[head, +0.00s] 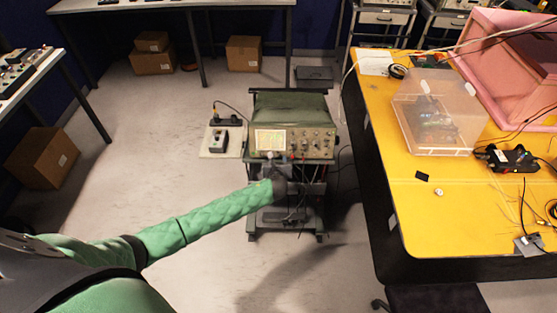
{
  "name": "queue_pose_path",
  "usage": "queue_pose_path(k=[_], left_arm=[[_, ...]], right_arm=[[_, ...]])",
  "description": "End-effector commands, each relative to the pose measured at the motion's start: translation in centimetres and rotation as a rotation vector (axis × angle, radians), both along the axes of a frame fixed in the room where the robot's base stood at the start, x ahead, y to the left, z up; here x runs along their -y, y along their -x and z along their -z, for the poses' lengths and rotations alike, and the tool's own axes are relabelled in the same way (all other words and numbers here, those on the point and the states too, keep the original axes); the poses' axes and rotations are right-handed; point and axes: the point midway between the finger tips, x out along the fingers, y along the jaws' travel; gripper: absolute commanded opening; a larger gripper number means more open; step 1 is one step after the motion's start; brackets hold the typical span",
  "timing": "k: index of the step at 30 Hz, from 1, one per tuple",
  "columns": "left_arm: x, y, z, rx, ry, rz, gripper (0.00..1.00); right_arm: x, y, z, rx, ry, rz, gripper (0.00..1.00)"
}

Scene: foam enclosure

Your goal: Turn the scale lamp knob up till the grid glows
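A green oscilloscope (291,112) stands on a cart in the middle of the head view, its front panel facing me. Its pale screen (270,140) is at the left of the panel, and several small knobs (312,145) are to the right. The scale lamp knob cannot be told apart at this size. I cannot tell whether the grid is lit. My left gripper (269,158) is at the panel's lower edge, just below the screen. Its fingers are too small to read, and I cannot tell whether they touch a knob. My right gripper is not in view.
A side shelf (221,142) with small devices is left of the oscilloscope. A yellow table (450,215) with a clear box (437,120), cables and a pink foam enclosure (510,65) stands at the right. Cables hang beside the cart. The floor on the left is mostly clear.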

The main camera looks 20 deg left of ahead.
Motion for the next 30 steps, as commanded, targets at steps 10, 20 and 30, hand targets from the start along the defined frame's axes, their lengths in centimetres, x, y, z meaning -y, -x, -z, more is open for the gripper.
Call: queue_pose_path(k=[10,20,30], left_arm=[[1.1,4.4,-1.4,0.000,0.002,0.002,0.33],[1.4,5.6,-2.2,-0.001,0.001,0.001,0.33],[1.4,5.6,-2.2,-0.001,0.001,0.001,0.33]], right_arm=[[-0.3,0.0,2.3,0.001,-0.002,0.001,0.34],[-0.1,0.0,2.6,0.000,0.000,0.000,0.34],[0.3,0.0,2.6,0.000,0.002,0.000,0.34]])
